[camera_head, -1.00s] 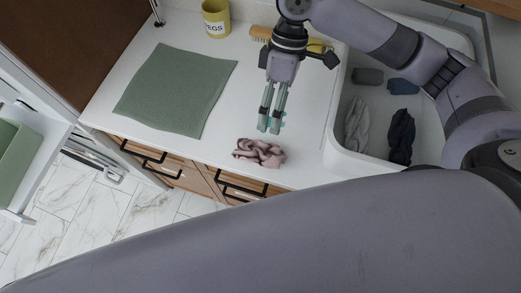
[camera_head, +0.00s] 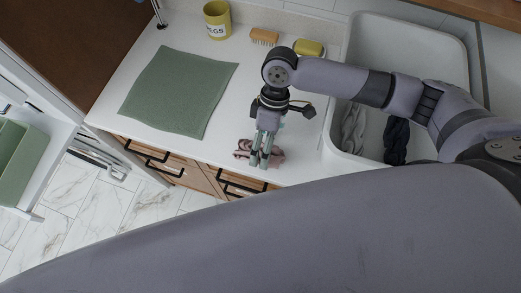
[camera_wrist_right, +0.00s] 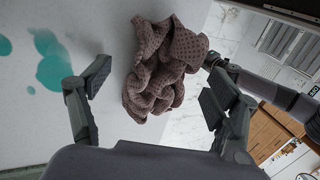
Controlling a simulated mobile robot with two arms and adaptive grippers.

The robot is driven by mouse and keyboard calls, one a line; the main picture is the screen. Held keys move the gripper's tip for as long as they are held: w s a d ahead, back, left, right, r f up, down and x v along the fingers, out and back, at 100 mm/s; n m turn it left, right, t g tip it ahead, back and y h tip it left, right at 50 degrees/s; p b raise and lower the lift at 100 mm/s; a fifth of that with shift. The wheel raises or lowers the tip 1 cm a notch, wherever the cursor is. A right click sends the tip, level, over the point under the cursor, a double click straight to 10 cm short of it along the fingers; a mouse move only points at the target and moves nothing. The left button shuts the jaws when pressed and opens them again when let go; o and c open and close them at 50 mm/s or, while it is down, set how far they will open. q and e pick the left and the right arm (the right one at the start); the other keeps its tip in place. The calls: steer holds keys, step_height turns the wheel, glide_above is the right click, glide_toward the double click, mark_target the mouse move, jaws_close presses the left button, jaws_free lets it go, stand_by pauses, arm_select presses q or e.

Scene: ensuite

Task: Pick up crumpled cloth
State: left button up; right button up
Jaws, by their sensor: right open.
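The crumpled cloth (camera_head: 279,155) is dusty pink and lies bunched near the front edge of the white counter. In the right wrist view the cloth (camera_wrist_right: 165,70) looks brownish-pink and textured, lying between the spread fingers. My right gripper (camera_head: 259,163) points down over the cloth in the head view and hides its middle. In the wrist view this gripper (camera_wrist_right: 156,84) is open, with a finger to each side of the cloth and nothing held. My left gripper is not in view.
A green mat (camera_head: 180,92) lies flat on the counter. A yellow peg pot (camera_head: 217,20), a brush (camera_head: 264,36) and a yellow-green item (camera_head: 309,47) stand behind. A white basin (camera_head: 437,62) at right holds a grey cloth (camera_head: 352,128) and a dark cloth (camera_head: 396,140). Teal spots (camera_wrist_right: 50,62) mark the counter.

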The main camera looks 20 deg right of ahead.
steer(key=shift+c, duration=0.3)
steer(key=c, duration=1.2)
